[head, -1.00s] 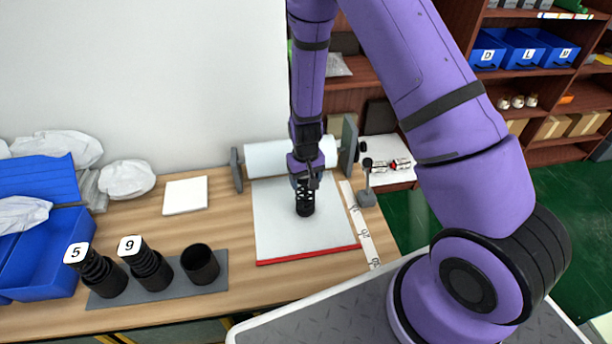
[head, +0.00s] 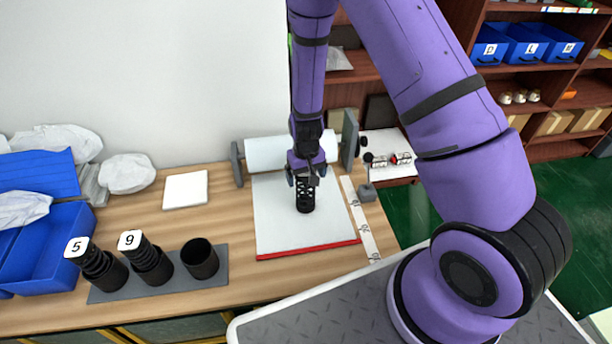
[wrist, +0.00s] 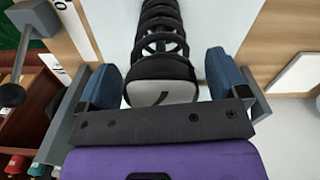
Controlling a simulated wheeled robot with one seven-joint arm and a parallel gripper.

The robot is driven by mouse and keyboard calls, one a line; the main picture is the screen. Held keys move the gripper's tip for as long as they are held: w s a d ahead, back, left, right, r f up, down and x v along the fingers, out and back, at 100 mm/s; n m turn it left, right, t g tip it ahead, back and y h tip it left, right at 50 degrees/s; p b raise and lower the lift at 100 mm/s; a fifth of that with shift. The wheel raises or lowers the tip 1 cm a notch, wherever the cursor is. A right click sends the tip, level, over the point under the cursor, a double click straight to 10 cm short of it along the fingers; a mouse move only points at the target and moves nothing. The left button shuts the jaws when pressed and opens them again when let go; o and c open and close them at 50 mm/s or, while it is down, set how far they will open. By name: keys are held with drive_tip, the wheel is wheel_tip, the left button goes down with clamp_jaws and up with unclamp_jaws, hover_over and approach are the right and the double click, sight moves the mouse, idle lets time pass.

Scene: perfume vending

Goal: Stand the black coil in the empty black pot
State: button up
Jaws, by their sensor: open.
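The black coil (head: 305,198) stands upright on a white sheet with a red front edge. In the wrist view the coil (wrist: 160,48) runs away from the camera, with a rounded pale-topped end lying between my fingers. My gripper (head: 305,178) is over the coil's top, its blue-padded fingers (wrist: 166,80) spread on either side with gaps showing. The empty black pot (head: 200,262) is at the right end of a grey mat (head: 215,283), left of the sheet. Two other black pots there hold coils tagged 5 (head: 78,247) and 9 (head: 130,240).
A white roll (head: 277,155) on grey end supports stands behind the sheet. A ruler strip (head: 362,225) and a small grey stand (head: 366,192) are to its right. A white tile (head: 186,190) and blue bins (head: 45,245) are left. Bare wood separates the pot from the sheet.

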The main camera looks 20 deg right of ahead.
wheel_tip(320, 180, up, 12)
idle(0.5)
drive_tip(key=s+d+r+t+y, duration=0.15)
drive_tip(key=s+r, duration=0.25)
drive_tip(key=r, duration=0.7)
drive_tip(key=s+d+r+t+h, duration=0.15)
drive_tip(key=s+r, duration=0.25)
drive_tip(key=r, duration=0.7)
drive_tip(key=s+d+r+t, duration=0.1)
drive_tip(key=s+d+r, duration=0.1)
drive_tip(key=s+r, duration=0.4)
drive_tip(key=s+d+r+t, duration=0.1)
drive_tip(key=s+d+r, duration=0.1)
drive_tip(key=s+r, duration=0.4)
drive_tip(key=s, duration=0.5)
drive_tip(key=shift+s, duration=0.4)
drive_tip(key=shift+o, duration=0.5)
drive_tip(key=shift+w+a, duration=0.1)
